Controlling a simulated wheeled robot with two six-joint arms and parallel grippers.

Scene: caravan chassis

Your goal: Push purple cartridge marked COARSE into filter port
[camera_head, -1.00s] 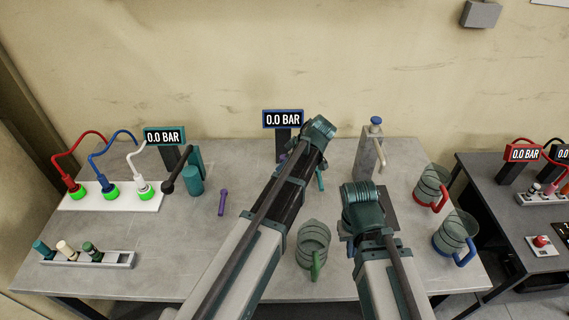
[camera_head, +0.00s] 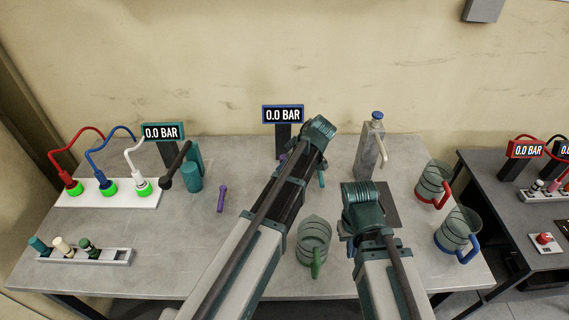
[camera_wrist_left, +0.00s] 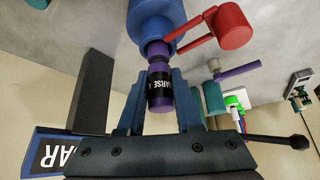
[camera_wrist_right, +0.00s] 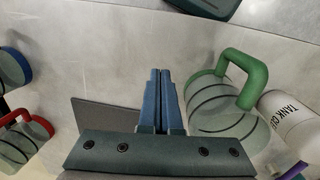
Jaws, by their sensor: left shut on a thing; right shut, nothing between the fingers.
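The purple cartridge (camera_wrist_left: 160,93) has a black label on which "ARSE" can be read. In the left wrist view its far end meets the mouth of a blue cylindrical housing (camera_wrist_left: 154,22), apparently the filter port; how deep it sits I cannot tell. My left gripper (camera_wrist_left: 158,76) is shut on the cartridge, with a finger on each side. In the head view my left arm hides this gripper and most of the housing. My right gripper (camera_wrist_right: 160,73) is shut and empty above the table, beside a green-handled jug (camera_wrist_right: 220,105).
A red handle (camera_wrist_left: 234,25) sticks out beside the housing. A blue-framed 0.0 BAR display (camera_head: 283,115) stands behind. A purple rod (camera_head: 222,198) lies left of my left arm. A metal dispenser (camera_head: 370,150) and red- and blue-handled jugs (camera_head: 433,185) stand on the right.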

